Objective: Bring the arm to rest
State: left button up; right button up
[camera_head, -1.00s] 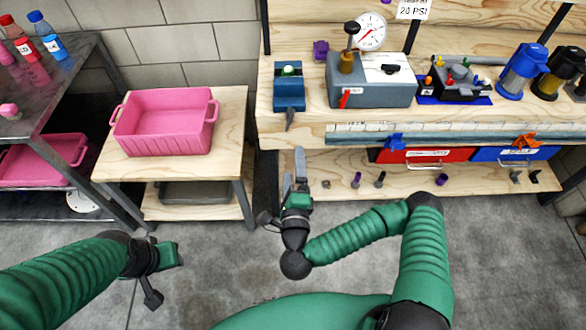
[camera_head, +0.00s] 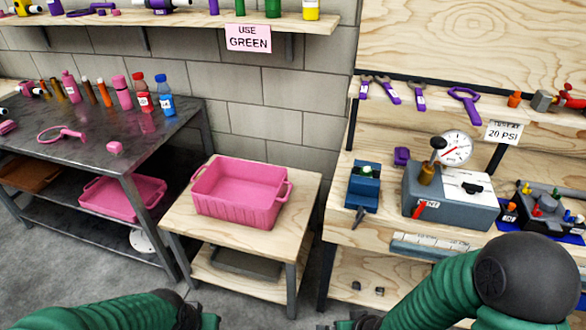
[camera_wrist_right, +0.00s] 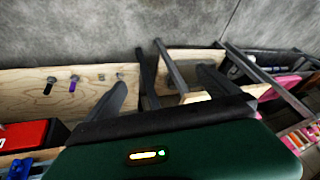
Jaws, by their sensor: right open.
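My right arm (camera_head: 437,294) comes in from the lower right of the head view, bent, with its dark round elbow in front of the wooden workbench. Its wrist is cut off by the bottom edge. In the right wrist view, my right gripper (camera_wrist_right: 165,92) has its two grey fingers spread apart with nothing held between them. My left arm (camera_head: 105,312) lies along the bottom left of the head view. My left gripper (camera_head: 198,320) is mostly cut off by the bottom edge, so its jaws cannot be read.
A pink bin (camera_head: 240,192) stands on a small wooden table (camera_head: 190,222). A dark metal table (camera_head: 90,150) with bottles is at left. The workbench at right holds a grey gauge box (camera_head: 450,195) and a blue vise (camera_head: 363,188). Grey floor shows at lower left.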

jog(key=s+d+r+g+h+p, duration=0.1)
jog(key=r+p, duration=0.5)
jog(key=r, duration=0.6)
jog(key=s+d+r+g+h+p, duration=0.1)
jog(key=s+d+r+p, duration=0.3)
jog(key=r+p, duration=0.3)
notch_tip(320, 180, up, 5)
jog(key=shift+s+d+f+m+h, duration=0.1)
jog(key=shift+s+d+m+h, duration=0.2)
jog(key=shift+d, duration=0.55)
